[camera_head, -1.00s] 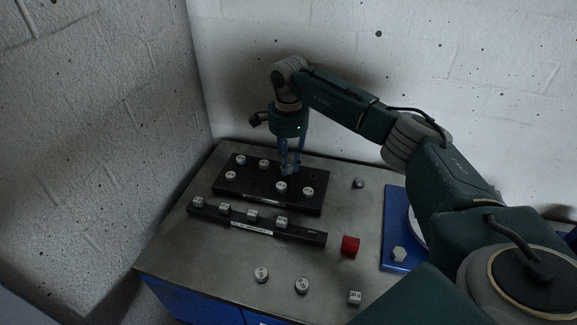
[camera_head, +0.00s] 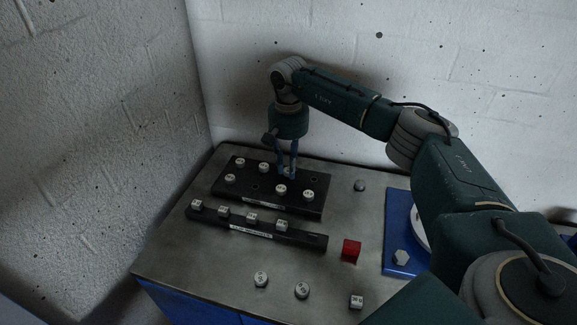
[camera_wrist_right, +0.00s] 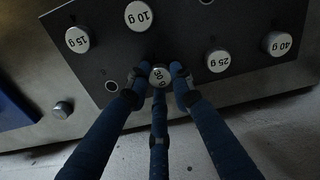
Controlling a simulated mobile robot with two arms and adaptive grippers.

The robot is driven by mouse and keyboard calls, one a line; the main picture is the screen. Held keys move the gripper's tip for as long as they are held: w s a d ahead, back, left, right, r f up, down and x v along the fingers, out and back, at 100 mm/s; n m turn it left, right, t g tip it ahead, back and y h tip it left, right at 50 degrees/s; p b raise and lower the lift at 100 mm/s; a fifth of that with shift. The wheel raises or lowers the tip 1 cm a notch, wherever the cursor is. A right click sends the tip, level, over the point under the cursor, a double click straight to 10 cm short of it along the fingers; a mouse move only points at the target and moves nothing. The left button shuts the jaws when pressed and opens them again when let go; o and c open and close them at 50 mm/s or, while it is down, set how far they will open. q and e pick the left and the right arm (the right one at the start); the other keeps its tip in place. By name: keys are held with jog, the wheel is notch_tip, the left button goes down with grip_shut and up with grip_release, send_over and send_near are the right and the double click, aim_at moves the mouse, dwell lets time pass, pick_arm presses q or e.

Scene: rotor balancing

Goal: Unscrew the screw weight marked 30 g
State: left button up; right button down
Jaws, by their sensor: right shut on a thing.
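The black weight board (camera_head: 262,203) lies at the back of the workbench with several white-topped screw weights on it. My right gripper (camera_head: 289,173) points down over the board's back right part. In the right wrist view its blue fingers (camera_wrist_right: 159,80) are shut around a small white-topped weight (camera_wrist_right: 158,73). That weight's label is partly covered; a "0 g" end shows, and I cannot read it fully. Around it are weights marked 10 g (camera_wrist_right: 138,16), 15 g (camera_wrist_right: 77,39), 25 g (camera_wrist_right: 218,61) and 40 g (camera_wrist_right: 277,43). My left gripper is not in view.
A narrow black rack (camera_head: 310,240) with several weights lies in front of the board. Loose weights (camera_head: 302,290) lie near the front edge. Walls close off the back and left.

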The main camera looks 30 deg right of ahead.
jog(key=n, duration=0.3)
jog(key=shift+n, duration=0.3)
jog(key=n, duration=0.4)
jog(key=shift+n, duration=0.4)
jog(key=c, duration=1.4)
grip_release()
jog(key=shift+c, duration=0.2)
jog(key=shift+r, duration=0.1)
jog(key=shift+c, duration=0.6)
